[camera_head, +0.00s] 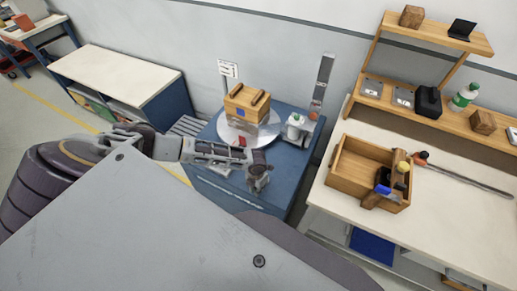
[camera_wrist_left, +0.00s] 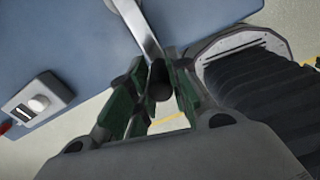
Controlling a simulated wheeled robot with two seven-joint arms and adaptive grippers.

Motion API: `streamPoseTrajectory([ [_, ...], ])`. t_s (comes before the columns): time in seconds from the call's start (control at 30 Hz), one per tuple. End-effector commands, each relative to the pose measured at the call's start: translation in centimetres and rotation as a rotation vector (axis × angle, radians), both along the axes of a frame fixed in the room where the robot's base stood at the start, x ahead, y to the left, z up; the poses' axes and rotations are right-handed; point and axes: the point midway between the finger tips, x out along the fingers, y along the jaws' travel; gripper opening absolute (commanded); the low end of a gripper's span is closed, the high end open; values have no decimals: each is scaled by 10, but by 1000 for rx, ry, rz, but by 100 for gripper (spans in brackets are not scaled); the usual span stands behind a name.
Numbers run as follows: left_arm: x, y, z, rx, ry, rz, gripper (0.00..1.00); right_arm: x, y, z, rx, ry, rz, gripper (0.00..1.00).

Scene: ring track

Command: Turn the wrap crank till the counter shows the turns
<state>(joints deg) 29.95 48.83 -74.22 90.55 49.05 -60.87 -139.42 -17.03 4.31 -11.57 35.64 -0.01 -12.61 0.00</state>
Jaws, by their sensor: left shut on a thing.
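In the left wrist view, the crank is a bright metal arm (camera_wrist_left: 138,25) with a dark handle (camera_wrist_left: 157,76) at its end. My left gripper (camera_wrist_left: 158,88) is shut on the dark handle, with its green-padded fingers on either side. In the head view my left gripper (camera_head: 259,178) is at the front of the blue table (camera_head: 240,193); there the handle is too small to make out. A small grey box (camera_wrist_left: 40,103) with a pale knob and a dark window, seemingly the counter, lies left in the wrist view. No digits are legible. My right gripper is not in view.
A wooden crate (camera_head: 247,103) stands on a round silver turntable (camera_head: 230,133) behind the gripper. A white object (camera_head: 296,128) and a tall post (camera_head: 322,80) stand to its right. A pale workbench (camera_head: 335,205) with an open wooden box (camera_head: 350,165) is further right.

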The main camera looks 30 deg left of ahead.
Motion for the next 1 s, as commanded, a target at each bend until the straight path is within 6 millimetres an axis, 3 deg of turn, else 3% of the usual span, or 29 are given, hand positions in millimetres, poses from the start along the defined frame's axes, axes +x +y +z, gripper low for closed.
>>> streamPoseTrajectory([
  [0.37, 0, 1, -1, 1, 1, 2, 0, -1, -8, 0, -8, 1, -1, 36],
  [0.4, 0, 1, -1, 1, 0, 2, 20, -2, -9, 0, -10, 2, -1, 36],
  [0.6, 0, 0, -1, 0, -1, 1, 42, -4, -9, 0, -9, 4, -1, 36],
  [1.0, 1, 0, 2, -1, -2, 1, 42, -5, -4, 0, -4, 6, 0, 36],
])
